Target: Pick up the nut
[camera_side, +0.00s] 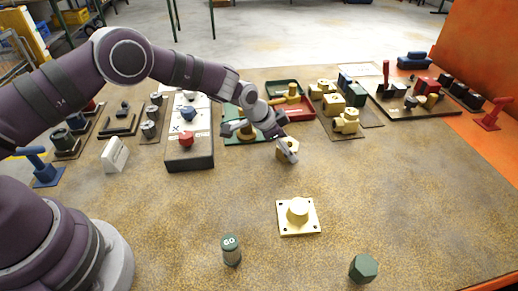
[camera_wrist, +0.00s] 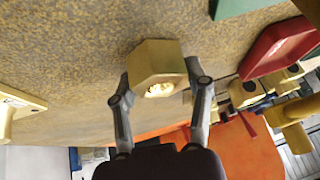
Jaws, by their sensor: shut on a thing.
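The nut (camera_side: 289,146) is a pale brass hexagonal block with a hole, near the middle of the worktable in the side view. My gripper (camera_side: 286,151) has its fingers on either side of it. The gripper is shut on the nut. I cannot tell whether the nut touches the tabletop or is slightly above it.
A brass flanged plate (camera_side: 298,215), a green GO gauge (camera_side: 231,252) and a green hexagonal piece (camera_side: 363,268) stand in front. The tabletop right of the nut is clear.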

